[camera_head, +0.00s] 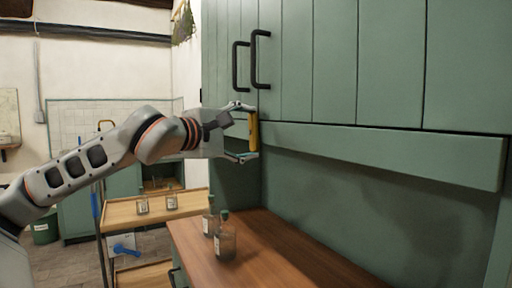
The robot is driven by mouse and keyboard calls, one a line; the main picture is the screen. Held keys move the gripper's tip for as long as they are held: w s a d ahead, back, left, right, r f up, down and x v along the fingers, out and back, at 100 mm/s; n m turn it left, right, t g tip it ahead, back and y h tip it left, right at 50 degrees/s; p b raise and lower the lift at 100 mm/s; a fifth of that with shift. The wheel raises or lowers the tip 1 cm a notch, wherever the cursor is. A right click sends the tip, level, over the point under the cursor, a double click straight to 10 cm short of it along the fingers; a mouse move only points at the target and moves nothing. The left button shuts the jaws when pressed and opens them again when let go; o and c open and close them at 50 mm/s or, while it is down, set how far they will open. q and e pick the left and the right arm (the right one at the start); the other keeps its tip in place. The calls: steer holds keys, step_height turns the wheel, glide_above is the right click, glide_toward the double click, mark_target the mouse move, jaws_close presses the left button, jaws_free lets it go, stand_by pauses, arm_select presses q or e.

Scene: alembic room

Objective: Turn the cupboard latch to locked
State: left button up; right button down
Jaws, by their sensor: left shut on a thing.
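The green cupboard (334,60) fills the upper right, with two black bar handles (254,60) on its doors. A yellow upright piece (253,132), which looks like the latch, is at the cupboard's lower left, below the handles. My left gripper (246,133) reaches it from the left and is shut on it, one finger near its top and one near its bottom. The latch stands about vertical. How it is fixed to the cupboard is partly hidden by the gripper. My right gripper is not in view.
A wooden counter (262,252) lies below, with glass bottles (226,240) near its left edge. A wooden cart (120,220) with small jars (171,200) stands further left. A green bucket (46,230) is on the floor. The counter's right part is clear.

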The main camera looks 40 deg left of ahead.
arm_select(q)
steer(key=shift+w+f+m+b, duration=0.15)
steer(key=shift+f+m+b, duration=0.4)
steer(key=shift+b, duration=0.4)
steer(key=shift+r+t, duration=0.3)
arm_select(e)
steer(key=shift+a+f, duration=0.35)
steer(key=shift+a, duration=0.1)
arm_select(q)
steer(key=shift+r+m, duration=0.15)
steer(key=shift+m, duration=0.1)
steer(key=o, duration=1.1)
steer(key=shift+s, duration=0.2)
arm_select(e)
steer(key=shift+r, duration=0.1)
arm_select(q)
steer(key=shift+s, duration=0.1)
